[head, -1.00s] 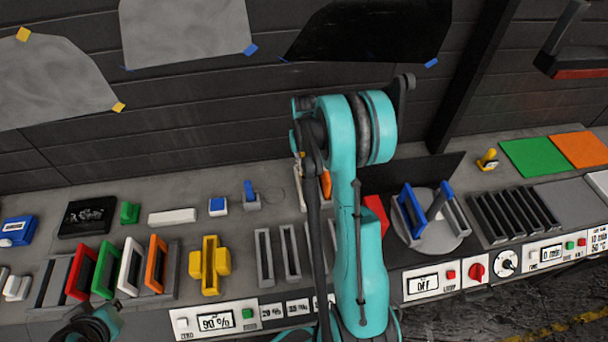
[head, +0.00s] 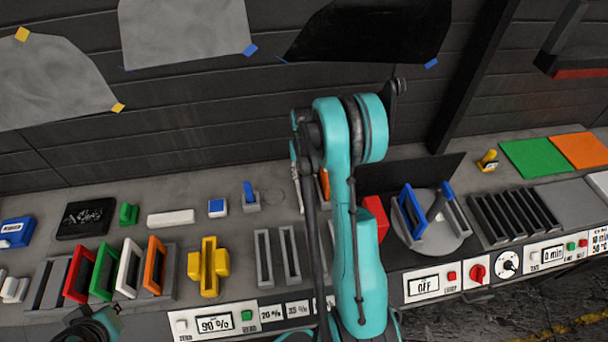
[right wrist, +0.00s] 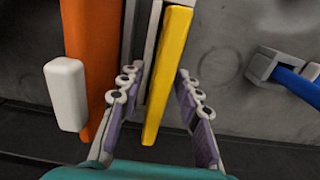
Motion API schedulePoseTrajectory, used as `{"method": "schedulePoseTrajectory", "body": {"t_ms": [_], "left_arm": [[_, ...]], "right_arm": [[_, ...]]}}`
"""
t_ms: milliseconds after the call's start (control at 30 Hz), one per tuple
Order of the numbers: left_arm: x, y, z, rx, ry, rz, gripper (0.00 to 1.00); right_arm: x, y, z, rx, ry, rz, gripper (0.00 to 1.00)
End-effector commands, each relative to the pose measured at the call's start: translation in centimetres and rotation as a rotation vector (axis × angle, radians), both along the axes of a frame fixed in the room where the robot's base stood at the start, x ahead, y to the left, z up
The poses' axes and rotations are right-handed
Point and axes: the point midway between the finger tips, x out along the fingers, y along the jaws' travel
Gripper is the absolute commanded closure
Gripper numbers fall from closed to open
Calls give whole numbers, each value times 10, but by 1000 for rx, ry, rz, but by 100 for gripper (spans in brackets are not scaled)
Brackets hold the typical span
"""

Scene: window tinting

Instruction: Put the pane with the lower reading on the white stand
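Framed panes stand in a rack at left in the head view: red (head: 80,274), green (head: 104,272), white (head: 129,268) and orange (head: 154,264). A blue-framed pane (head: 412,213) stands on a round grey turntable (head: 432,238). The yellow slotted meter (head: 208,266) looks empty, and its display (head: 214,323) reads 90 %. My left gripper (head: 90,326) is at the bottom-left edge, its fingers unclear. In the right wrist view my right gripper (right wrist: 160,70) is open, fingers either side of a yellow bar (right wrist: 170,70). I cannot tell which thing is the white stand.
My right arm hides the middle of the bench. Percent labels (head: 271,313) sit beside the display. Empty grey slots (head: 264,258), a black slotted rack (head: 512,214), and green (head: 540,157) and orange (head: 579,149) mats are around. A blue handle (right wrist: 298,88) is right of my right gripper.

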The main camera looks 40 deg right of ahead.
Motion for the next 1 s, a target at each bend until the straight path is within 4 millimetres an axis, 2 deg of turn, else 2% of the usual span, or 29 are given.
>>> {"method": "schedulePoseTrajectory", "body": {"t_ms": [167,600,800,867,967,1000], "left_arm": [[0,0,6,0,0,0,100],[0,0,15,0,0,0,100],[0,0,17,0,0,0,100],[0,0,17,0,0,0,100],[0,0,17,0,0,0,100],[0,0,17,0,0,0,100]], "right_arm": [[0,0,10,0,0,0,66],[0,0,100,0,0,0,66],[0,1,122,-1,-2,2,66],[-1,6,128,-5,-9,9,66],[-5,26,145,-20,-41,41,66],[-8,38,154,-30,-62,61,66]]}}
